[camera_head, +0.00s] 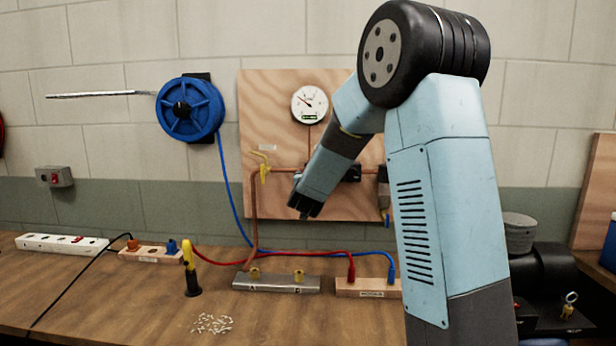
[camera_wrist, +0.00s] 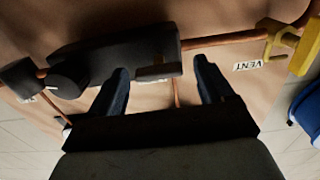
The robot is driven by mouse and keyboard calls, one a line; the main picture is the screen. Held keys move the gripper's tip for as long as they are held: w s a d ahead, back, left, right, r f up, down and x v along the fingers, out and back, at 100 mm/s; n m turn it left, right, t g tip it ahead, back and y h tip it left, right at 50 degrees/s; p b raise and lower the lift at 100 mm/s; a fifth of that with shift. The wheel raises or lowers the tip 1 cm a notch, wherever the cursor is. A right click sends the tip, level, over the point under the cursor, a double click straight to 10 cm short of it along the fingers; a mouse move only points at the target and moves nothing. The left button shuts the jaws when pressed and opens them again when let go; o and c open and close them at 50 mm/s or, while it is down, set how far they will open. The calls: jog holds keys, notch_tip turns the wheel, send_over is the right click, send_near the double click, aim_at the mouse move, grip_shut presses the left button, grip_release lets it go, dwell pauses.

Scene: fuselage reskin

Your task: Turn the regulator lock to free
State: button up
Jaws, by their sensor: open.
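The regulator (camera_wrist: 125,55) is a dark body on a copper pipe, mounted on the plywood board. In the head view part of the regulator (camera_head: 352,174) shows behind my arm. In the wrist view a round dark knob (camera_wrist: 69,79) with a white mark sits at its left end. A small flat brownish-grey piece (camera_wrist: 158,72) lies at its right end, between my fingertips in the picture; I cannot tell if it is the lock. My gripper (camera_wrist: 163,76) is open, with nothing seen held. In the head view my gripper (camera_head: 304,212) points downward in front of the board, left of the regulator.
A yellow valve (camera_wrist: 281,40) with a VENT label (camera_wrist: 248,65) is on the pipe. A pressure gauge (camera_head: 310,104) is above. The bench holds a metal block (camera_head: 275,284), a wooden block (camera_head: 367,289), hoses and a yellow-and-black tool (camera_head: 190,268). A blue reel (camera_head: 190,108) hangs left.

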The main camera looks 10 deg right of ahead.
jog(key=shift+x, duration=1.15)
jog(key=shift+c, duration=0.2)
